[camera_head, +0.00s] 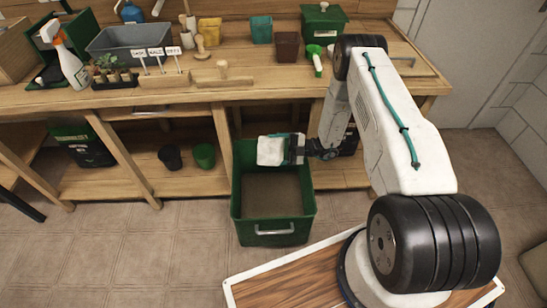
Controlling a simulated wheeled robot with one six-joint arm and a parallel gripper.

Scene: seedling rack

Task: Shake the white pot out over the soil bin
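The white pot (271,151) is tipped on its side above the back part of the green soil bin (275,225). My gripper (290,149) holds it from the right, with its fingers at the pot's right side. The pot's mouth and whatever is inside it cannot be made out. The bin stands on the floor in front of the bench, open at the top, with dark brown soil inside and a pale handle on its front wall.
The wooden bench (205,95) stands behind the bin, holding a grey tub (128,42), a spray bottle (70,65), a seedling tray (114,80), coloured pots and a green box (323,18). Two dark pots (204,156) sit on its lower shelf. Tiled floor left of the bin is clear.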

